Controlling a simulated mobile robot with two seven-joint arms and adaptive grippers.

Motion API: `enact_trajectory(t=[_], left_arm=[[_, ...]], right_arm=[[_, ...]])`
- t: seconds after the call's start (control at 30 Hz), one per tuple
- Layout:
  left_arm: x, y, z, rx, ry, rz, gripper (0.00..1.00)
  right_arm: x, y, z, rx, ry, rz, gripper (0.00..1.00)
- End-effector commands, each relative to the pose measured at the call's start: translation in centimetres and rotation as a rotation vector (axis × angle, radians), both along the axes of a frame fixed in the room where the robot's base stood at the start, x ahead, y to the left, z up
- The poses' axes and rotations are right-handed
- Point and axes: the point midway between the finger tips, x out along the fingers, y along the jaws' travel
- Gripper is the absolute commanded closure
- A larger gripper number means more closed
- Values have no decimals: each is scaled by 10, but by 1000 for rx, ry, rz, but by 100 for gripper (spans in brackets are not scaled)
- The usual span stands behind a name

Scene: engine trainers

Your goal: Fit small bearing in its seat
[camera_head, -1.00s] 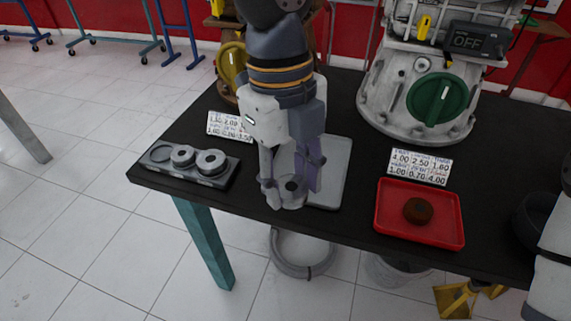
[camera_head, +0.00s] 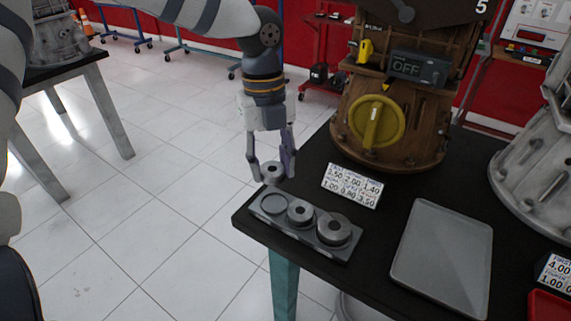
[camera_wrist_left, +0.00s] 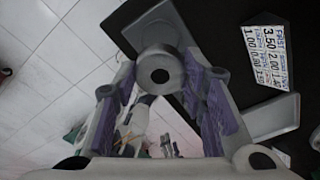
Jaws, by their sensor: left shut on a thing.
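My left gripper (camera_head: 271,178) is shut on the small bearing (camera_head: 272,171), a grey metal ring with a central hole. The bearing also shows in the left wrist view (camera_wrist_left: 159,74), between the two fingers. In the head view the gripper and bearing appear just above and behind the left end of the grey bearing holder (camera_head: 291,236). The holder's left round seat (camera_head: 273,205) is empty. A medium bearing (camera_head: 300,212) and a large bearing (camera_head: 335,229) sit in the other two seats. The gap between the held bearing and the holder is hard to judge. My right gripper is not in view.
The holder lies near the corner of the black table (camera_head: 385,205). A white number card (camera_head: 352,186) lies behind it, and an empty grey tray (camera_head: 443,258) to its right. An engine trainer with a yellow knob (camera_head: 377,122) stands at the back. A red tray (camera_head: 549,306) shows at lower right.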

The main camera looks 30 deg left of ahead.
Motion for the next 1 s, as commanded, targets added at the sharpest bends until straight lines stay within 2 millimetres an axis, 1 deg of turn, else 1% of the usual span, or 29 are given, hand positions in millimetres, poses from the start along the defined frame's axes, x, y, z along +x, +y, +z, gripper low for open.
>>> enact_trajectory(t=[0.3, 0.4, 0.6, 1.0], left_arm=[[-1, 0, -40, 0, 11, -1, 94], [-1, 0, -48, 0, 9, 0, 94], [-1, -1, -54, 0, 3, 0, 94], [0, -1, -53, 0, 0, 0, 94]], right_arm=[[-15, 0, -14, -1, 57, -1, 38], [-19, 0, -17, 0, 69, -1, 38], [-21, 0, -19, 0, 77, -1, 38], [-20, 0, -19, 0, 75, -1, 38]])
